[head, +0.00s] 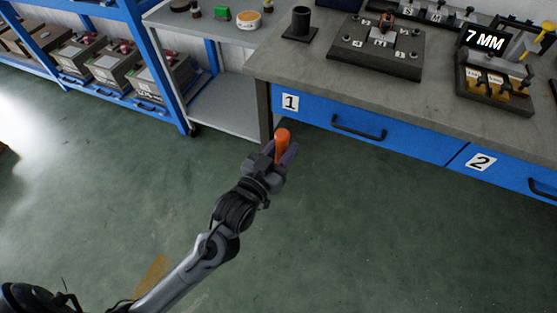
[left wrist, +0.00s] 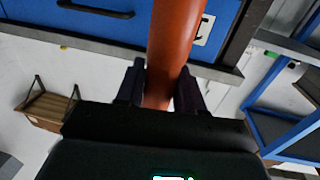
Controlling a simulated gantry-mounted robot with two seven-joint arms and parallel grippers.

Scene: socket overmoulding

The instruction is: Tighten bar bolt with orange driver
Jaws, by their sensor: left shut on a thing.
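My left gripper (head: 279,154) is shut on the orange driver (head: 282,143), held in front of the workbench's left end, off the bench top. In the left wrist view the driver's orange handle (left wrist: 173,45) stands between the two dark fingers (left wrist: 160,88); its far end runs out of the picture. A dark fixture plate (head: 376,62) with bolts and a small orange-red part on its middle lies on the bench. Which bolt is the bar bolt I cannot tell. My right gripper is not in view.
The grey workbench (head: 430,100) has blue drawers marked 1 and 2. A black cylindrical holder (head: 300,22) stands on its left. A fixture with a "7 MM" display (head: 485,42) is at right. A blue shelf with boxes (head: 108,65) stands at left.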

